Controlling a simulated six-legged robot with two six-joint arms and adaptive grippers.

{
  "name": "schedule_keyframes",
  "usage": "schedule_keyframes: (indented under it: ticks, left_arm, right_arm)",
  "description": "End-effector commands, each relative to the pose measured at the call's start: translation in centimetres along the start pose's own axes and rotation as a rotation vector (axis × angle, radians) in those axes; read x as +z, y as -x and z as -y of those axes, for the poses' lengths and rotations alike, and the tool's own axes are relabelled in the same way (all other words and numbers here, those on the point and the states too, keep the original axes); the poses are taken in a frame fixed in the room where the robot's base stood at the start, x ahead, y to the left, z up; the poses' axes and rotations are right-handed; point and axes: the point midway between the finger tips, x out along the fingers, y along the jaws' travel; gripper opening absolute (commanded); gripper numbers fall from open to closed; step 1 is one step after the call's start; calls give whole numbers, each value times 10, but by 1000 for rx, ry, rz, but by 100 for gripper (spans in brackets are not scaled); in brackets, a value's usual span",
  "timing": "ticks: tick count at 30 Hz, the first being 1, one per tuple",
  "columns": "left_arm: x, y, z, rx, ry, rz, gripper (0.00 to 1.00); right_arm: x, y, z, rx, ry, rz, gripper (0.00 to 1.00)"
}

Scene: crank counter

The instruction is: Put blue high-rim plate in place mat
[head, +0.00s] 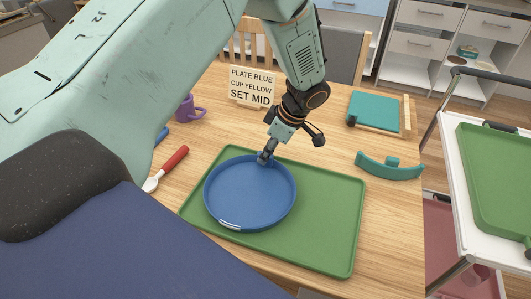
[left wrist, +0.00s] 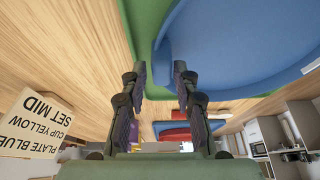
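The blue high-rim plate (head: 245,200) lies flat on the left part of the green place mat (head: 325,225), close to the mat's left and front edges. My left gripper (head: 265,158) reaches down to the plate's far rim. In the left wrist view, the fingers (left wrist: 160,75) stand apart on either side of the plate's rim (left wrist: 163,50), with a thin gap showing beside the rim. The fingertips' contact with the rim is unclear. My right gripper is out of view.
A sign (head: 251,85) stands at the back. A purple cup (head: 188,110) and red-handled spoon (head: 173,160) are left of the mat. A teal curved piece (head: 390,167) and teal board (head: 374,111) are right. A cart with a green tray (head: 495,180) stands beside the table.

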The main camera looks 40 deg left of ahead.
Motion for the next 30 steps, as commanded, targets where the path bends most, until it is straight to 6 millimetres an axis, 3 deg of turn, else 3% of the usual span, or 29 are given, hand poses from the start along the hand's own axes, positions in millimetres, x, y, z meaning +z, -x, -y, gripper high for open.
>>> schedule_keyframes:
  ticks: [9,15,30]
  left_arm:
    - [-1,68,0,2,-1,-2,30]
    - [0,96,0,1,-1,-1,30]
    - [0,104,1,-2,-1,-1,30]
  right_arm:
    - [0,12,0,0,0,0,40]
    - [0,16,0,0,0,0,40]
    - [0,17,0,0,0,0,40]
